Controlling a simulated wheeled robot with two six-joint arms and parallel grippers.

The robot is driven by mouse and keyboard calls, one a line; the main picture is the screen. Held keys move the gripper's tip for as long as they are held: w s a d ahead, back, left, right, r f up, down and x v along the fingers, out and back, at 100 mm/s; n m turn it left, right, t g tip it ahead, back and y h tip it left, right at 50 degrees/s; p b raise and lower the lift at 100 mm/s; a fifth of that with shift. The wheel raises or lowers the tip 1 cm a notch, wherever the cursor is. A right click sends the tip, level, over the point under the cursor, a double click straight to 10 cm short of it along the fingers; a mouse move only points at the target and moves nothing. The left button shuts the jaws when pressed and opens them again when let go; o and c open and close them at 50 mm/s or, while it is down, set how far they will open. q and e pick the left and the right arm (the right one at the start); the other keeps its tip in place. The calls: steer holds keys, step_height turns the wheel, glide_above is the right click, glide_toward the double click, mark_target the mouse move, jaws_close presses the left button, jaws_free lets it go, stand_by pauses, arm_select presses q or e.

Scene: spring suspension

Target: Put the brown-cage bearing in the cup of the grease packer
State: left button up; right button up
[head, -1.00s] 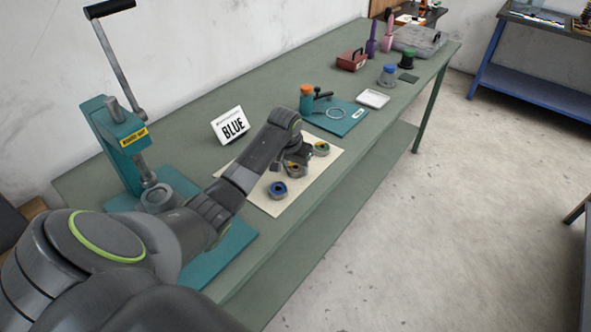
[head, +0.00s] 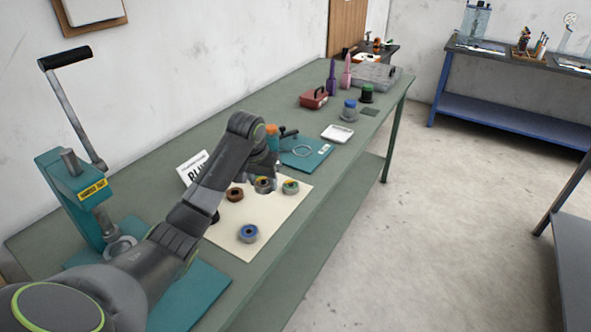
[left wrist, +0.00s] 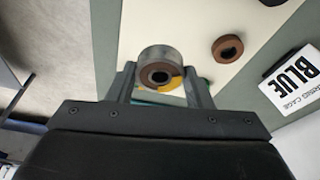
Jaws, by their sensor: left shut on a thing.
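My left gripper (head: 262,182) is shut on a bearing (head: 263,186) over the cream mat. In the left wrist view the held bearing (left wrist: 157,66) has a grey outer ring, a brown cage around a dark bore, and a yellow patch at its lower right. I cannot tell whether it is clear of the mat. The teal grease packer (head: 75,195) with its long lever stands at the left. Its grey cup (head: 122,248) is partly hidden by my left arm. My right gripper is not in view.
The cream mat (head: 285,215) also holds a brown ring (head: 235,194), a blue-centred bearing (head: 249,233) and a green-and-yellow bearing (head: 290,187). A white card reading BLUE (left wrist: 292,80) stands beside the mat. An orange-capped jar (head: 271,136) and white tray (head: 337,133) are farther along.

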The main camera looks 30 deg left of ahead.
arm_select(q)
steer(key=shift+a+r, duration=0.1)
steer(key=shift+r, duration=0.3)
steer(key=s+a+p, duration=0.2)
steer(key=a+p, duration=0.1)
steer(key=p, duration=0.2)
steer(key=m+p, duration=0.1)
glide_above(253, 213)
steer(key=f, duration=0.5)
steer(key=shift+s+d, duration=0.1)
steer(key=shift+s, duration=0.3)
steer(key=shift+f+p, duration=0.5)
steer(key=shift+f, duration=2)
steer(key=o, duration=1.1)
steer(key=shift+f, duration=0.1)
